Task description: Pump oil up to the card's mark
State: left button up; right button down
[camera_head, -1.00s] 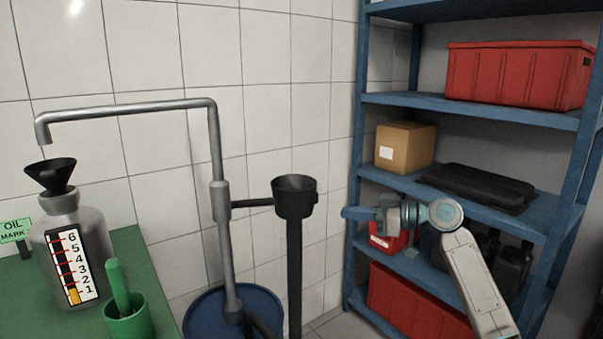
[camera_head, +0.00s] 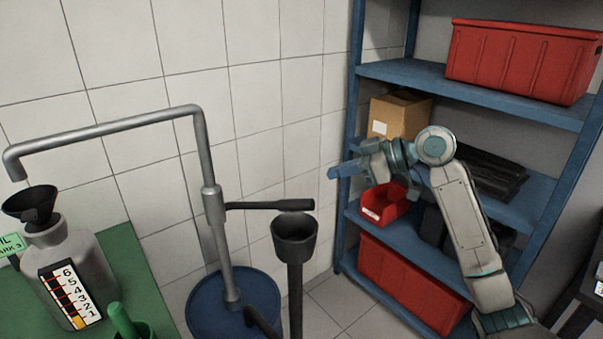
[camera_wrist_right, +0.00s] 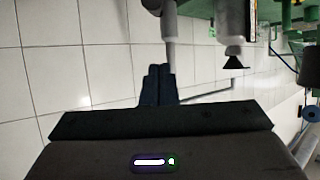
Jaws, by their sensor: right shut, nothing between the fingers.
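The green card (camera_head: 10,246) at the left edge is partly cut off; "ARK 3" is readable. The grey oil jug (camera_head: 84,262) has a black funnel (camera_head: 35,205) in its neck and a 1-to-6 scale (camera_head: 70,296), with yellow only at its bottom, near 1. The pump's grey spout (camera_head: 100,130) ends above the funnel. The pump's dark lever (camera_head: 270,205) extends right, roughly level. My right gripper (camera_head: 334,173) is shut and empty, apart from the lever and to its upper right; its fingers show in the wrist view (camera_wrist_right: 158,85). My left gripper is not in view.
A black cup on a post (camera_head: 295,238) stands in front of the lever's end. The pump rises from a blue drum (camera_head: 235,300). A blue shelf (camera_head: 480,92) with red bins and a cardboard box (camera_head: 400,114) stands behind my right arm. A green handle (camera_head: 122,318) stands on the green bench.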

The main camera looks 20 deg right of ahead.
aim_at(305, 200)
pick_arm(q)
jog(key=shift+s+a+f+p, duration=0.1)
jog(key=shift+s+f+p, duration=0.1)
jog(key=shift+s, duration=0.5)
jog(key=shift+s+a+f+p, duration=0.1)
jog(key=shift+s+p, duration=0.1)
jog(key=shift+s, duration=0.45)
pick_arm(e)
jog(key=shift+w+r, duration=0.1)
jog(key=shift+r, duration=0.55)
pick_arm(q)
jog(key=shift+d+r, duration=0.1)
